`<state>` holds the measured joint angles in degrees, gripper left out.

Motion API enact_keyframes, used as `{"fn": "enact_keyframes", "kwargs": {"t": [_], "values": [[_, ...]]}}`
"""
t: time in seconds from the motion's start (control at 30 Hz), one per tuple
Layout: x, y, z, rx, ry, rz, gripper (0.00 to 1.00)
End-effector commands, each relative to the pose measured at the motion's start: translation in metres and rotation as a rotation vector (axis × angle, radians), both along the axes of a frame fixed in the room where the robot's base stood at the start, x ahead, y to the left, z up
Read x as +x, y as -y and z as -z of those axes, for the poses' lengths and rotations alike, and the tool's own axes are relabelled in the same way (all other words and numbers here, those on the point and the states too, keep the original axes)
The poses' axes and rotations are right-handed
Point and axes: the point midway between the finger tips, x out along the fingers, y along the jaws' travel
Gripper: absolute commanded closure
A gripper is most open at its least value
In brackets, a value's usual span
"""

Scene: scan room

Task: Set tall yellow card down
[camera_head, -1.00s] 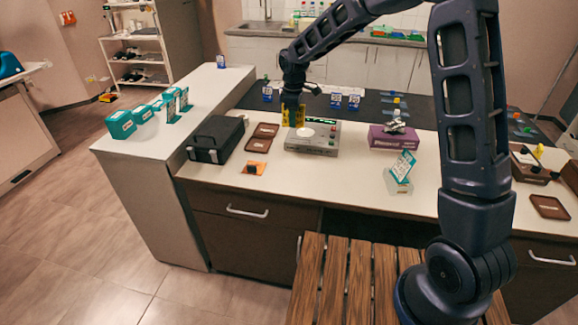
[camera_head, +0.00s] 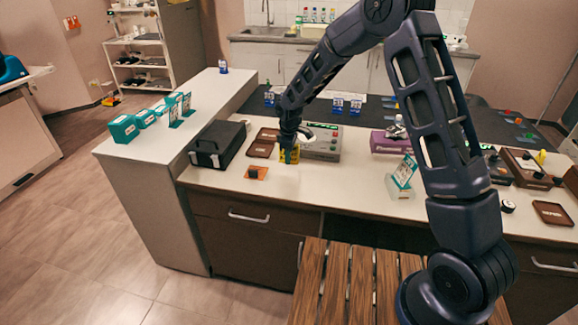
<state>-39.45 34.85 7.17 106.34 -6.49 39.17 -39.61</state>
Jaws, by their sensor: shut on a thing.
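The tall yellow card (camera_head: 283,157) is at my gripper (camera_head: 289,147), which is shut on it. The card is upright, low over the white counter (camera_head: 230,178), in front of the grey scale-like device (camera_head: 322,143) and right of the brown trays. I cannot tell whether its lower edge touches the counter. My gripper covers part of the card, and the fingertips are small and dark.
An orange pad with a black knob (camera_head: 255,173) lies in front left. Two brown trays (camera_head: 261,149) and a black case (camera_head: 217,144) are to the left. A purple box (camera_head: 388,142) and a card stand (camera_head: 402,175) are to the right. Counter front of the device is clear.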

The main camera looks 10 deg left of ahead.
Motion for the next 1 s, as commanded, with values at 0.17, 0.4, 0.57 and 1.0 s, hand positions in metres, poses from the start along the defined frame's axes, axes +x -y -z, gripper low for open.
{"fn": "enact_keyframes", "kwargs": {"t": [0.17,0.4,0.57,1.0], "values": [[0.000,0.000,0.009,-0.001,-0.001,0.000,0.94],[-0.001,0.000,0.038,-0.002,-0.002,-0.001,0.94],[0.000,0.000,0.049,-0.001,0.000,-0.001,0.94],[0.000,0.000,0.052,0.000,0.000,0.000,0.54]]}}
